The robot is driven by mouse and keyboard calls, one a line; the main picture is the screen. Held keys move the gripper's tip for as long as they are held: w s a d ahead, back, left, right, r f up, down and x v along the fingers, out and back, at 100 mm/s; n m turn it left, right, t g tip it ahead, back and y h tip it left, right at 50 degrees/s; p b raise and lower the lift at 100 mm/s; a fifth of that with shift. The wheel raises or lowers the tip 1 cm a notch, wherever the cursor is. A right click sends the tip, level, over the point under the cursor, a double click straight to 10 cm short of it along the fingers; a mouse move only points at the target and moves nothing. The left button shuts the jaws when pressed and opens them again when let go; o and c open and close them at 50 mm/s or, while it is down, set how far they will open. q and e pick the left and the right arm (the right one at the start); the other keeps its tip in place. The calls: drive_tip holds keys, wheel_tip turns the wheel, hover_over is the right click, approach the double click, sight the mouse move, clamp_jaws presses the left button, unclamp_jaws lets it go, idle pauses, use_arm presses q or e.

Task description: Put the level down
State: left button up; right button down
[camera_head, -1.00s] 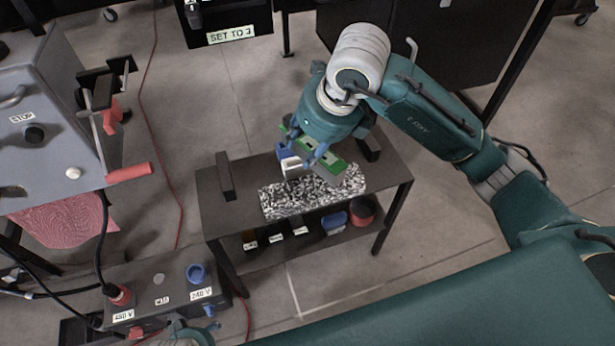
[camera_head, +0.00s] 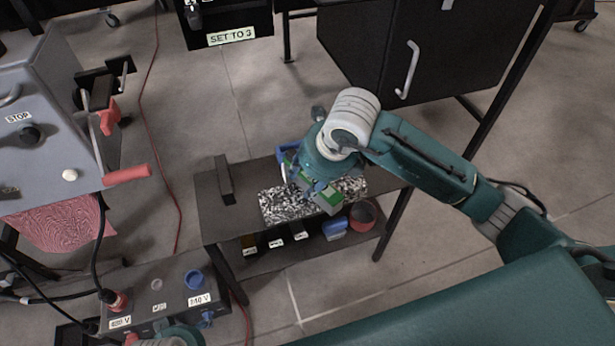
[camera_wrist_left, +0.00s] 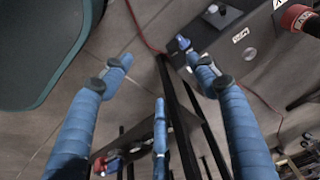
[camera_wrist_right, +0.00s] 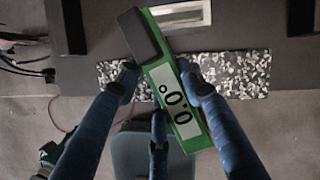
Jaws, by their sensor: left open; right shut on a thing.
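I cannot tell whether the level touches that surface. My left gripper (camera_wrist_left: 160,72) is open and empty, its fingers spread above the floor.
A dark upright block (camera_head: 224,180) stands at the table's left end. The lower shelf holds several labelled items, a blue container (camera_head: 334,228) and a red-rimmed bin (camera_head: 362,215). A grey machine (camera_head: 50,110) and a voltage box (camera_head: 165,300) are on the left.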

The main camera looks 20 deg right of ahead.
use_arm(q)
drive_tip(key=shift+r, duration=0.15)
use_arm(e)
drive_tip(key=c, duration=1.1)
unclamp_jaws()
use_arm(q)
drive_tip(key=shift+r, duration=0.1)
wheel_tip(320, 180, down, 7)
drive_tip(key=s+p, duration=0.1)
drive_tip(key=p, duration=0.1)
drive_tip(key=shift+s, duration=0.35)
use_arm(e)
drive_tip(key=v, duration=1.2)
drive_tip(key=shift+s, duration=0.1)
